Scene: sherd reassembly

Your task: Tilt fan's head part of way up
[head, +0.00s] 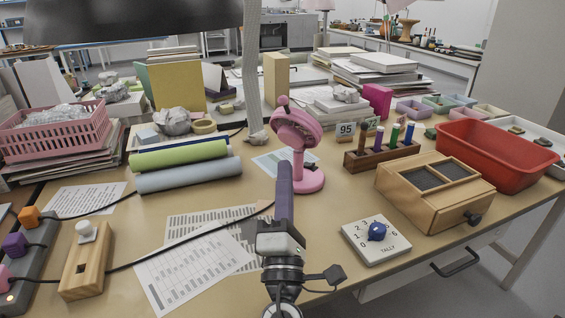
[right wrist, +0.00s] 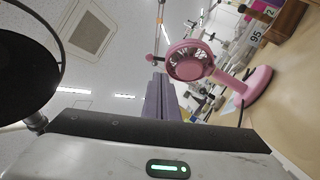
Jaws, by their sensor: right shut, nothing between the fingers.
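The pink fan stands upright on its round base (head: 310,182) near the table's middle. Its round head (head: 300,127) leans, and a pink ball-ended stub (head: 282,101) sticks out at its upper left. In the right wrist view the fan head (right wrist: 190,61) shows its dark grille, with the base (right wrist: 256,88) to the right. My right gripper (head: 285,168) is shut and empty, its purple fingers pointing at the fan from the front, just left of the stem. In the wrist view its fingertips (right wrist: 158,80) lie close beside the head; contact cannot be told. My left gripper is not in view.
Right of the fan are a wooden rack (head: 381,153) of coloured pegs, a wooden box (head: 434,190) and a tally dial (head: 376,240). Left lie green (head: 180,153) and blue (head: 188,175) rolls. A black cable (head: 190,236) crosses printed sheets (head: 192,268).

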